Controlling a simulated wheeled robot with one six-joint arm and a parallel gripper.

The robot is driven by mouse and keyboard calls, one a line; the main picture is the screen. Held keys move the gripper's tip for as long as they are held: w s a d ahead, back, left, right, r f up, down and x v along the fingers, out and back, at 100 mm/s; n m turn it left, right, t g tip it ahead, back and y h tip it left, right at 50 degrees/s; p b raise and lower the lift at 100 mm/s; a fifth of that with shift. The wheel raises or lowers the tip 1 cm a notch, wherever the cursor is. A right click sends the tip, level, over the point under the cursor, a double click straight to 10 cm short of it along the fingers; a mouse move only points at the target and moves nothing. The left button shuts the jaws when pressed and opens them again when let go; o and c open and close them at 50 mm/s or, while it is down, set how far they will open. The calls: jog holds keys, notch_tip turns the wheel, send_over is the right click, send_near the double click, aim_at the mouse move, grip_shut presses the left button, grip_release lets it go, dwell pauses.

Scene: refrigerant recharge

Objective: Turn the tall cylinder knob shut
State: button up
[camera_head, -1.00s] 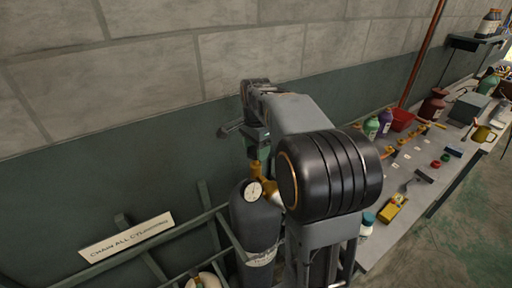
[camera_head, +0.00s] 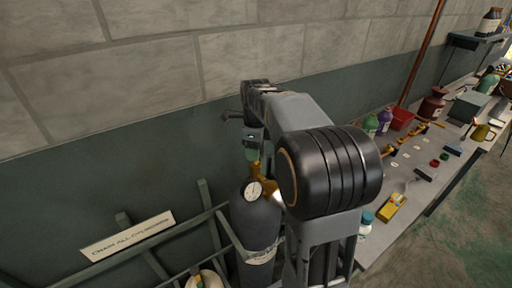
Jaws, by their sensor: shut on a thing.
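The tall cylinder (camera_head: 257,222) is dark grey and stands upright in a green rack, with a brass valve (camera_head: 262,172) and a round white gauge (camera_head: 253,191) at its top. My gripper (camera_head: 252,154) points down onto the top of the valve and is shut on the knob there. The knob is mostly hidden by the gripper, so how far it is turned cannot be told. My arm covers the area right of the cylinder.
A green rack (camera_head: 160,244) with a sign (camera_head: 127,236) stands left of the cylinder, with a second, shorter cylinder (camera_head: 205,280) low in it. A crowded workbench (camera_head: 385,238) runs along the right, with bottles, a red bin (camera_head: 402,119) and tools.

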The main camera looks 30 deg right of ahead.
jog(key=m, duration=0.5)
jog(key=shift+m, duration=0.3)
dwell(0.5)
jog(key=o, duration=0.9)
notch_tip(320, 180, up, 14)
jog(key=shift+f, duration=0.1)
jog(key=shift+s, duration=0.1)
dwell(0.5)
